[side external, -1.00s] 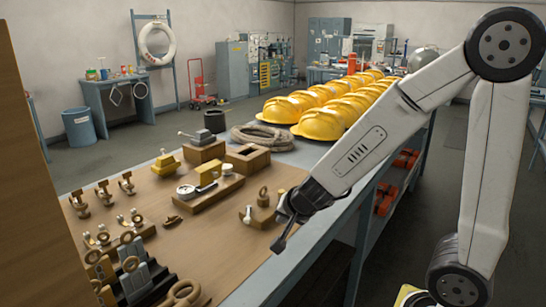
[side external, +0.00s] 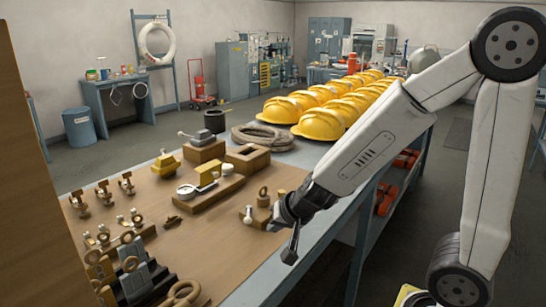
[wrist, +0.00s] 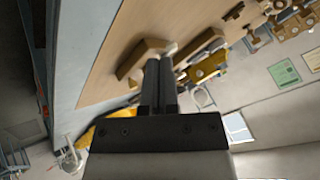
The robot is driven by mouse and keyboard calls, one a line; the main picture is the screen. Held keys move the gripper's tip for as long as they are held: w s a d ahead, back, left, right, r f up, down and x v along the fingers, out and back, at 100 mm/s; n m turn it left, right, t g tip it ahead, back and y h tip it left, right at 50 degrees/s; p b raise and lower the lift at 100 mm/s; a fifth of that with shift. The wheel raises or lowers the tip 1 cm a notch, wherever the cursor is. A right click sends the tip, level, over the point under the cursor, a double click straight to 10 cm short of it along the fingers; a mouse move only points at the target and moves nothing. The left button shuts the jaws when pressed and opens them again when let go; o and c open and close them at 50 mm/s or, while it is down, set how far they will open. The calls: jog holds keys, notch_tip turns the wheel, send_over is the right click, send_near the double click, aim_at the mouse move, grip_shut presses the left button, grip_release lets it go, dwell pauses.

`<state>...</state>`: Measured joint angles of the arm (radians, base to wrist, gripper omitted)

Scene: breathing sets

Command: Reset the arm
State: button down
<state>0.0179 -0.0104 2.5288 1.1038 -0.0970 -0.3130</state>
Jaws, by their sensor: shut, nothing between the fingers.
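My gripper (side external: 289,247) is at the right edge of the wooden work board (side external: 190,255) in the side external view, held over the front edge of the bench. Its fingers are closed together and hold nothing, pointing down. In the wrist view the shut fingers (wrist: 159,88) show dark in the middle, with the board (wrist: 130,60) behind them. A small wooden block with a ring (side external: 263,196) stands on the board just left of my gripper.
Wooden blocks with yellow and grey fittings (side external: 208,185) stand along the board's back. Several ringed pieces (side external: 130,262) crowd its front left. Coiled rope (side external: 262,137) and yellow helmets (side external: 320,123) lie farther back. A tall brown panel (side external: 35,200) stands at left. The board's middle is mostly clear.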

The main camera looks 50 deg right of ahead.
jog(key=s+a+f+n+g+y, duration=0.1)
jog(key=s+a+f+n+g, duration=0.1)
jog(key=s+f+n+g, duration=0.2)
jog(key=s+n+g, duration=0.1)
jog(key=s+n, duration=0.2)
jog(key=n, duration=0.2)
jog(key=shift+s+f+n, duration=0.2)
jog(key=shift+s+n, duration=0.1)
jog(key=shift+s, duration=0.05)
